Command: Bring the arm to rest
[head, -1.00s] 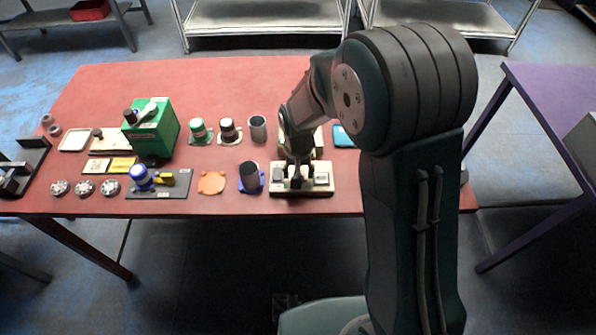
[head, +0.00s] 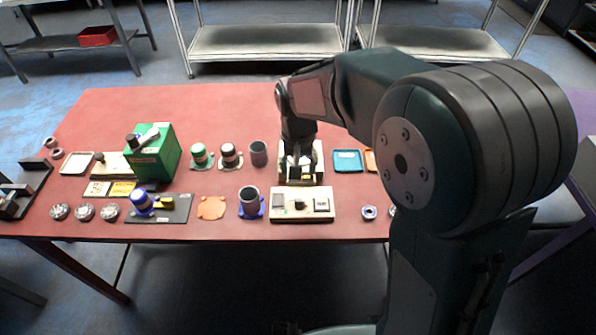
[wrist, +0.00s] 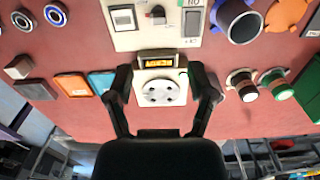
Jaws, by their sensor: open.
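My gripper (head: 298,155) hangs at the back of the red table, over a cream open-fronted fixture (head: 316,176). In the wrist view my gripper (wrist: 164,92) is open, with one dark finger on each side of a white block (wrist: 161,91) with a round holed face and a small amber display (wrist: 158,62). No held object shows between the fingers, which look apart from the block. My forearm and large elbow joint cover the right of the head view.
A cream switch panel (head: 302,204) lies in front of the fixture. A grey cup on a blue base (head: 250,201) stands left of it. Blue (head: 347,160) and orange (head: 370,159) trays lie to the right. A green box (head: 154,152) stands farther left. Shelves line the back.

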